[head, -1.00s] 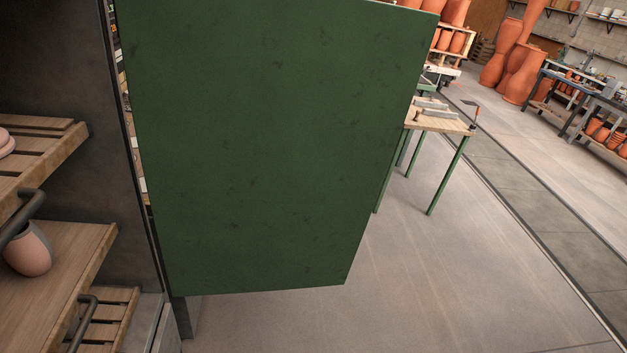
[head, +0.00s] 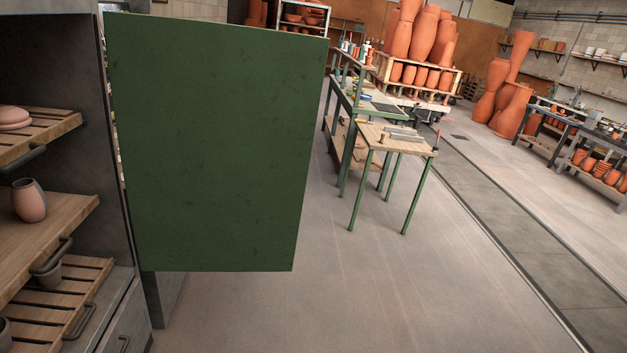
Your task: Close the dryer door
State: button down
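The green dryer door (head: 215,150) stands open in the left half of the head view. It is a flat panel swung out from the right edge of the dark grey dryer cabinet (head: 60,60). The cabinet's front is uncovered and its wooden shelves show at the left. A terracotta vase (head: 29,200) stands on the middle shelf, and stacked plates (head: 13,118) lie on the upper shelf. No handle shows on the visible face of the door. My gripper is not in the picture.
A small green-legged table (head: 395,140) with tools stands beyond the door, near a workbench (head: 352,100). Tall terracotta pots (head: 425,35) stand on a crate behind. Dark shelf handles (head: 50,258) stick out from the cabinet. The concrete floor (head: 370,290) right of the door is clear.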

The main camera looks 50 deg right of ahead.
aim_at(217, 123)
jog(key=k, duration=0.45)
jog(key=z, duration=1.75)
jog(key=i, duration=2.9)
jog(key=u, duration=1.7)
